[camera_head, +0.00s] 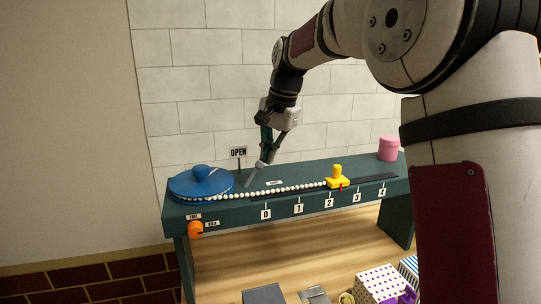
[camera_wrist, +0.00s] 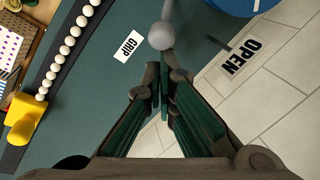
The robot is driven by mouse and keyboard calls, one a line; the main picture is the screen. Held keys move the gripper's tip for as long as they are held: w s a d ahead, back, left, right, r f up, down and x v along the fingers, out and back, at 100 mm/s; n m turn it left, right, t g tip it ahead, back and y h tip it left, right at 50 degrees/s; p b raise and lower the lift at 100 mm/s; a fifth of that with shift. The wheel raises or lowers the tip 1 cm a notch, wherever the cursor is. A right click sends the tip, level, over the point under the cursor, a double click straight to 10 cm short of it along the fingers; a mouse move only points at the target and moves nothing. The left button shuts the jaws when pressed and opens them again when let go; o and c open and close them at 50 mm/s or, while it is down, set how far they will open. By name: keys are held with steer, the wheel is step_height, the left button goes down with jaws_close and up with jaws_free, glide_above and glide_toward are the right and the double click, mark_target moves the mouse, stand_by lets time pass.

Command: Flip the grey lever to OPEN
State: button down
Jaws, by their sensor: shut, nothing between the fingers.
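The grey lever (camera_head: 250,178) stands on the dark green bench top, with its shaft slanting up and right towards my gripper (camera_head: 262,163). In the wrist view its round grey knob (camera_wrist: 161,36) is just beyond the tips of my gripper (camera_wrist: 164,72). The fingers are together and empty. They look very close to the knob; I cannot tell whether they touch it. The OPEN sign (camera_head: 238,152) stands behind the lever, and also shows right of the knob in the wrist view (camera_wrist: 245,58). A GRIP label (camera_wrist: 128,46) lies left of the knob.
A blue disc (camera_head: 190,186) with a string of white beads (camera_head: 290,189) sits left on the bench (camera_head: 350,165). The beads run to a yellow slider (camera_head: 337,182) near 2. A pink cylinder (camera_head: 388,149) stands far right. An orange knob (camera_head: 196,229) is on the front.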

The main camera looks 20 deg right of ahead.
steer(key=shift+a+r, duration=0.1)
steer(key=shift+a, duration=0.1)
steer(key=shift+a+r+n+h, duration=0.1)
steer(key=shift+a+r+h, duration=0.25)
steer(key=shift+a+h, duration=0.35)
steer(key=shift+a+r+n+h, duration=0.1)
steer(key=shift+a+r+h, duration=0.3)
steer(key=shift+h, duration=0.5)
steer(key=shift+a+r+n+h, duration=0.1)
steer(key=shift+a+r+h, duration=0.15)
steer(key=shift+a+h, duration=0.5)
steer(key=shift+d, duration=0.1)
steer(key=shift+r, duration=0.1)
steer(key=shift+r+p, duration=0.35)
steer(key=shift+r, duration=0.3)
steer(key=v, duration=1.2)
